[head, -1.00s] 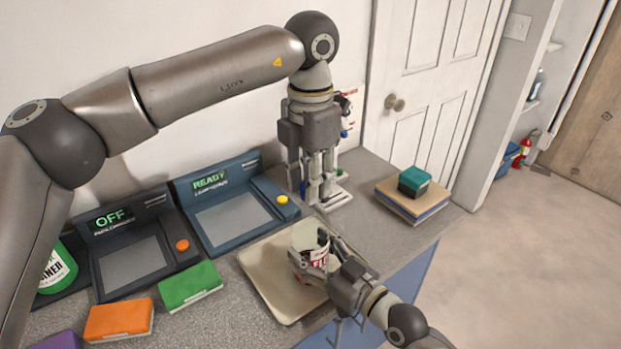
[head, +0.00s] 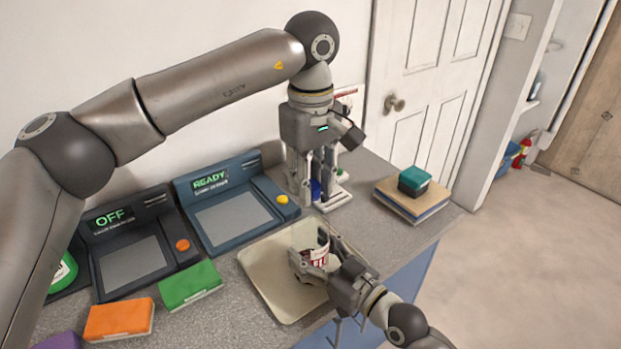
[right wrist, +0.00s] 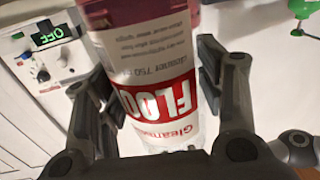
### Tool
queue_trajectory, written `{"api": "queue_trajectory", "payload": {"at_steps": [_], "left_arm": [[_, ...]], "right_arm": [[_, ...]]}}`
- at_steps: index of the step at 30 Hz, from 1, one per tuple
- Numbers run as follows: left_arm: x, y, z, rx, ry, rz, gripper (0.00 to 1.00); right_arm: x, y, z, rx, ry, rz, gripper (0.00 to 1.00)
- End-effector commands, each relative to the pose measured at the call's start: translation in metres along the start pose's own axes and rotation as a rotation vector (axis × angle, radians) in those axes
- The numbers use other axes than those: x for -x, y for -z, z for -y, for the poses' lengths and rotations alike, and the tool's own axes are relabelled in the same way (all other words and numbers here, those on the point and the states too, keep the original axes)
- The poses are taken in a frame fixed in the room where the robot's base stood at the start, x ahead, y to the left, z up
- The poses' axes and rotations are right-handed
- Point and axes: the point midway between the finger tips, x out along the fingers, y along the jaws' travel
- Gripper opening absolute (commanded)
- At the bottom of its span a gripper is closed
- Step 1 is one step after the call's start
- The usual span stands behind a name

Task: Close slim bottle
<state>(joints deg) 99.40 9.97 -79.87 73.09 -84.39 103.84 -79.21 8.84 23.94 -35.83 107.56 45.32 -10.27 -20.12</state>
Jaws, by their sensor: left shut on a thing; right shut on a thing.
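A white bottle with a red label (head: 317,257) is in my right gripper (head: 314,254), above the beige tray. In the right wrist view the bottle (right wrist: 155,80) sits between the two fingers, its large lettering upside down and its upper part purplish. Whether its mouth is open cannot be seen. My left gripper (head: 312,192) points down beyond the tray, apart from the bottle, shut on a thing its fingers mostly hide. A bit of blue shows between those fingers; I cannot tell if it is held or behind them.
The beige tray (head: 262,280) lies on the grey counter near its front edge. Two panels, one reading READY (head: 232,212) and one reading OFF (head: 133,258), stand left. Green (head: 190,284) and orange (head: 118,320) blocks lie before them. Stacked books (head: 412,204) with a teal box lie right.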

Motion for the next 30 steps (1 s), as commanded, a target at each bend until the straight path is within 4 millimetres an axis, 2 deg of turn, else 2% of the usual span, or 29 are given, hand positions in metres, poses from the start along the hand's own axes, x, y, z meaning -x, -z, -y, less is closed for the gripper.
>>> {"api": "queue_trajectory", "payload": {"at_steps": [4, 5, 9, 20, 30], "left_arm": [[0.0, 0.002, 0.0, 0.008, -0.002, -0.003, 0.0], [0.0, 0.002, 0.0, 0.008, -0.002, -0.003, 0.31], [0.0, 0.001, 0.0, 0.009, -0.001, -0.002, 0.49], [0.002, 0.0, 0.0, 0.009, -0.001, -0.001, 0.5], [0.041, 0.0, 0.0, 0.009, -0.002, -0.002, 0.5]], "right_arm": [[0.0, 0.0, 0.001, 0.002, 0.001, 0.001, 0.0], [0.0, 0.0, 0.001, 0.002, 0.001, 0.001, 0.0], [0.0, 0.0, 0.001, 0.002, 0.001, 0.001, 0.0], [0.0, -0.001, 0.0, 0.001, 0.001, 0.001, 0.0], [0.0, -0.001, 0.0, 0.001, 0.001, 0.001, 0.0]]}}
